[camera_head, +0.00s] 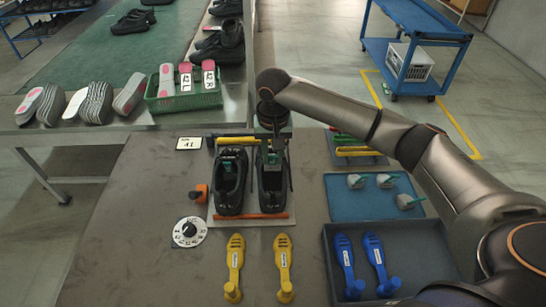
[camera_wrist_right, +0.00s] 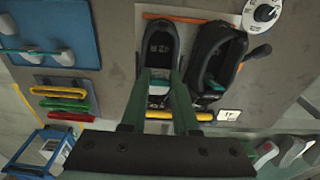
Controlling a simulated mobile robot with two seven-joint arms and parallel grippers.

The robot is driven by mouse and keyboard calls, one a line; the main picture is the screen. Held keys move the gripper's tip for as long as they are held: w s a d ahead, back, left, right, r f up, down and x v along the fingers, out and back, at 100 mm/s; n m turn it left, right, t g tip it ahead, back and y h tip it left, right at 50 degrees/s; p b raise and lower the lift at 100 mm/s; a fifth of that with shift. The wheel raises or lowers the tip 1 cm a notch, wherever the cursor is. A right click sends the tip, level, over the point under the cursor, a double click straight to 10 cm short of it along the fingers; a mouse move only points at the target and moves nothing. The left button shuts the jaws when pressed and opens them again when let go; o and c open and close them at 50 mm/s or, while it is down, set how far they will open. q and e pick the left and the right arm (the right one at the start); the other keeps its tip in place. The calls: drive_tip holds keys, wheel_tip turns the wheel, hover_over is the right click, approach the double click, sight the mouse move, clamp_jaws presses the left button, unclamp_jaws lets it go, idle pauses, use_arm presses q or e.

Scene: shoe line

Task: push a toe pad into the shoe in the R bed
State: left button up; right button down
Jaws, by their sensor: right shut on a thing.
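Two black shoes stand side by side in the beds, the left shoe (camera_head: 229,190) and the right shoe (camera_head: 271,192). The right one also shows in the wrist view (camera_wrist_right: 159,40), beside the other shoe (camera_wrist_right: 204,55). My right gripper (camera_head: 271,153) is low over the far end of the right shoe. In the wrist view its green fingers (camera_wrist_right: 162,76) are shut on a pale toe pad with teal on it (camera_wrist_right: 160,88). How deep the pad sits is hard to tell. A teal piece (camera_head: 228,163) shows inside the left shoe. My left gripper is out of view.
Two yellow tools (camera_head: 235,262) lie in front; two blue ones (camera_head: 345,262) lie in the dark tray (camera_head: 425,240). A dial (camera_head: 189,232) and orange piece (camera_head: 198,193) are left of the beds.

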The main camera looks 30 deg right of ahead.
drive_tip(key=shift+w+f, duration=0.1)
drive_tip(key=f+b, duration=0.1)
drive_tip(key=f, duration=0.2)
drive_tip(key=w+f+b, duration=0.1)
drive_tip(key=f+b, duration=0.1)
drive_tip(key=f, duration=0.1)
drive_tip(key=w+d+f+b, duration=0.1)
drive_tip(key=f+b, duration=0.1)
drive_tip(key=f, duration=0.2)
drive_tip(key=shift+w+d+f+b, duration=0.1)
drive_tip(key=shift+w+d, duration=0.15)
drive_tip(key=shift+w, duration=0.3)
drive_tip(key=shift+w+d+r+b, duration=0.1)
drive_tip(key=shift+w+d, duration=0.15)
drive_tip(key=shift+w, duration=0.25)
drive_tip(key=shift+w+d+f+b, duration=0.1)
drive_tip(key=shift+w+d, duration=0.15)
drive_tip(key=shift+w, duration=0.3)
drive_tip(key=c, duration=0.6)
unclamp_jaws()
idle(0.3)
